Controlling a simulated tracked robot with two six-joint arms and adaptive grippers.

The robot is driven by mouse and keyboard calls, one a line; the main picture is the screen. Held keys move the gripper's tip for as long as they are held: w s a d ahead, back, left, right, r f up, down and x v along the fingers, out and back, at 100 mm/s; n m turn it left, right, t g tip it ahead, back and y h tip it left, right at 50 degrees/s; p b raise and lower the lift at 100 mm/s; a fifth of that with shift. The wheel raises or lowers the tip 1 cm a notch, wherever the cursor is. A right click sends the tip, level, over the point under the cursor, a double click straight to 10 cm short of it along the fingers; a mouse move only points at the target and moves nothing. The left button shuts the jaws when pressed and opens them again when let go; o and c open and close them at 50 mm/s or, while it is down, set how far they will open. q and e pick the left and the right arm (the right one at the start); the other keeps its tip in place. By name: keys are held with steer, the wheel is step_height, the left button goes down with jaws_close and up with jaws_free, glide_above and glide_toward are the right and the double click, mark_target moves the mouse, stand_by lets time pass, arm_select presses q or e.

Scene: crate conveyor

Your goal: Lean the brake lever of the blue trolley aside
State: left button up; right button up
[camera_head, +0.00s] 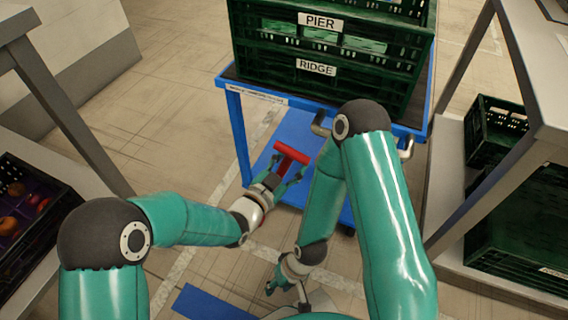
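The blue trolley (263,97) stands ahead with its lower blue deck (293,130) showing below the top. Its brake lever (291,153) is a red T-shaped handle at the trolley's near side, tilted in the picture. My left gripper (285,171) is at the lever, with its fingers spread on either side of the red stem; I see no clear grip on it. The lever's foot is hidden behind the gripper. My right gripper (284,290) hangs low near the bottom middle, away from the lever. Its fingers are small and partly hidden, so its opening is unclear.
Green crates labelled PIER (320,21) and RIDGE (316,67) are stacked on the trolley. A grey table (540,70) with green crates (494,128) below stands at right. A dark crate of fruit (28,235) is at left. A blue floor strip (210,304) lies in front.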

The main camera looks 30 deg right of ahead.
arm_select(q)
steer(key=shift+a, duration=0.1)
steer(key=shift+a, duration=0.25)
steer(key=v, duration=1.1)
steer(key=shift+s, duration=0.2)
steer(key=shift+a, duration=0.1)
